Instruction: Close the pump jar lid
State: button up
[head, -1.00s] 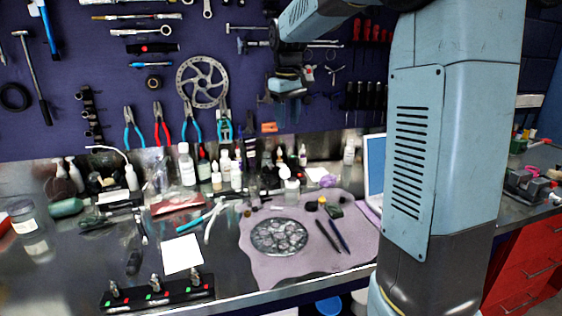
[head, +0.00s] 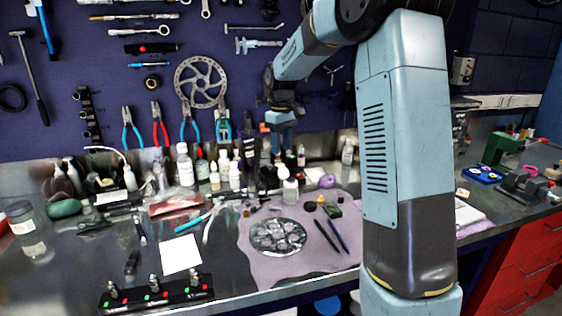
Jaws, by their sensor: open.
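A small whitish jar (head: 290,188) stands on the bench at the back edge of the mauve mat. A pale round piece (head: 283,172), which looks like its raised lid, shows just above and behind it; the hinge is too small to make out. My gripper (head: 281,135) hangs above the jar, in front of the pegboard, pointing downward. It is open and looks empty, and it is apart from the jar. Its fingertips are small and dark against the background.
Several bottles (head: 186,165) stand close by on the left. A brake disc (head: 278,237) and dark pens lie on the mat (head: 262,270). A white sheet (head: 181,254) and a black rack (head: 155,293) lie front left. My arm hides part of the bench's right side.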

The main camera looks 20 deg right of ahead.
aim_at(282, 166)
jog(key=shift+f, duration=2.95)
jog(key=shift+c, duration=0.3)
grip_shut()
jog(key=shift+a, duration=0.15)
